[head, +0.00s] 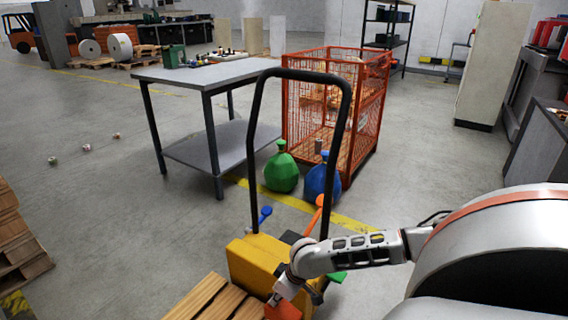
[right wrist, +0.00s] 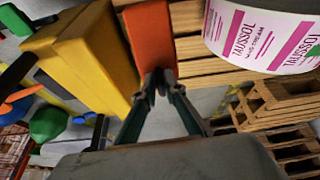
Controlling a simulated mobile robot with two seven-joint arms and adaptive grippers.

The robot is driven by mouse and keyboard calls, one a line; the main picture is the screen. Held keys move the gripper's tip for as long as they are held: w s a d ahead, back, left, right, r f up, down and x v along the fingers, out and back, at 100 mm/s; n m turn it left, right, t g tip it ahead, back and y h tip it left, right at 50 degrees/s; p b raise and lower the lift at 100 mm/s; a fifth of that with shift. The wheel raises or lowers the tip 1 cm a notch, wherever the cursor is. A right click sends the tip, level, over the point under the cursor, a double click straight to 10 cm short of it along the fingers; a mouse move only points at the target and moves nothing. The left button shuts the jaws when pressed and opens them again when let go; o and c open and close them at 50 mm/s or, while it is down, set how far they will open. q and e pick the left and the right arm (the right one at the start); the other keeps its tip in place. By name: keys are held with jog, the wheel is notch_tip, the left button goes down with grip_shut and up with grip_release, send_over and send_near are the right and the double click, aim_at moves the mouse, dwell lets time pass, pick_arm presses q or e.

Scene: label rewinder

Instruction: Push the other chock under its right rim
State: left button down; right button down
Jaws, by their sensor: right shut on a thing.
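My right gripper (head: 275,299) is low at the bottom of the head view, beside the yellow pallet truck (head: 255,262). In the right wrist view its fingertips (right wrist: 159,80) are shut on the lower end of an orange chock (right wrist: 151,42). The chock (head: 283,311) also shows at the bottom edge of the head view. A large white label roll with pink print (right wrist: 265,35) is to the right of the chock in the wrist view, with a visible gap between them. Most of the roll is cut off. The second chock and my left gripper are not in view.
A wooden pallet (head: 215,302) lies against the truck, whose black handle (head: 258,120) rises above it. A grey table (head: 205,75) stands behind. Stacked pallets (head: 18,245) are at left.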

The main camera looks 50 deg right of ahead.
jog(key=shift+s+d+f, duration=0.1)
jog(key=shift+d+f, duration=0.2)
jog(key=shift+d, duration=0.2)
jog(key=shift+s+d+f, duration=0.1)
jog(key=shift+d+f, duration=0.2)
jog(key=shift+d, duration=0.2)
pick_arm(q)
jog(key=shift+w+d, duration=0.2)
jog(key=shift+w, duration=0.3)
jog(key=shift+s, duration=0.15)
